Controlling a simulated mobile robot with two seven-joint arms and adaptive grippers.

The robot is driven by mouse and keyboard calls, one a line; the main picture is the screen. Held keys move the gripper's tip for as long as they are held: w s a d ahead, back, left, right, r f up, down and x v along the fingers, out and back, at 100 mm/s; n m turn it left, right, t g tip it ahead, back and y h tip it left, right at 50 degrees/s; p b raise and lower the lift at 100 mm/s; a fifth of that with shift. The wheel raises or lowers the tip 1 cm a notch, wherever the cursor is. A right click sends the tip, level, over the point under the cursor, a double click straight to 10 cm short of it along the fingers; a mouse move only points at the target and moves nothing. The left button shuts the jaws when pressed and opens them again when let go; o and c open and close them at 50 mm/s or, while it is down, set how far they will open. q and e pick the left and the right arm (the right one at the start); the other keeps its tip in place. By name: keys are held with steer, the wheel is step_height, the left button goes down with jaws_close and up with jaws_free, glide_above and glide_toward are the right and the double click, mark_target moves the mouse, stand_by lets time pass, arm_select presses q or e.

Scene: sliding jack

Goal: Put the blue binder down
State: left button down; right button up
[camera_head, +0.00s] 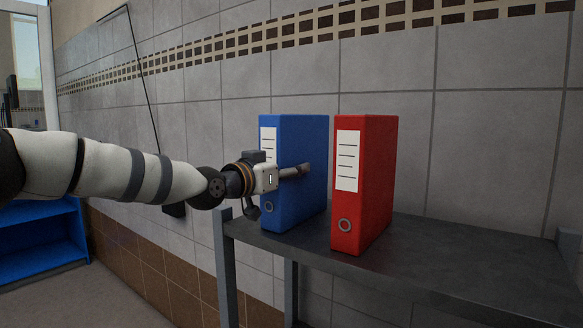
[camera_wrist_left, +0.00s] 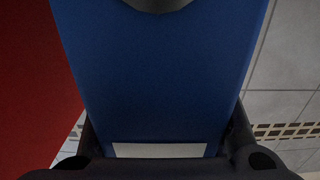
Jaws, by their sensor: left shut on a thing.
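The blue binder (camera_head: 304,140) is upright at the left end of the dark table (camera_head: 440,262), with its white-labelled spine facing out. It fills the middle of the left wrist view (camera_wrist_left: 160,75). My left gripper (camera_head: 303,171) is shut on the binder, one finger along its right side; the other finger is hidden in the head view. The wrist view shows a finger on each side of the binder. The binder's base is at the tabletop; I cannot tell whether a small gap lies under it. My right gripper is not in view.
A red binder (camera_head: 375,180) stands upright just right of the blue one, with a narrow gap between them. A tiled wall (camera_head: 490,130) rises behind the table. The tabletop right of the red binder is clear. A blue shelf unit (camera_head: 40,240) stands at far left.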

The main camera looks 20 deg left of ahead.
arm_select(q)
steer(key=c, duration=0.7)
jaws_free()
steer(key=shift+w+a, duration=0.15)
steer(key=shift+w, duration=0.2)
steer(key=shift+s+r, duration=0.15)
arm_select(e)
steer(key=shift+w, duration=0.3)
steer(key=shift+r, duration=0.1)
arm_select(q)
steer(key=shift+s+a+r, duration=0.1)
steer(key=shift+s, duration=0.25)
steer(key=v, duration=1.1)
steer(key=shift+p, duration=0.45)
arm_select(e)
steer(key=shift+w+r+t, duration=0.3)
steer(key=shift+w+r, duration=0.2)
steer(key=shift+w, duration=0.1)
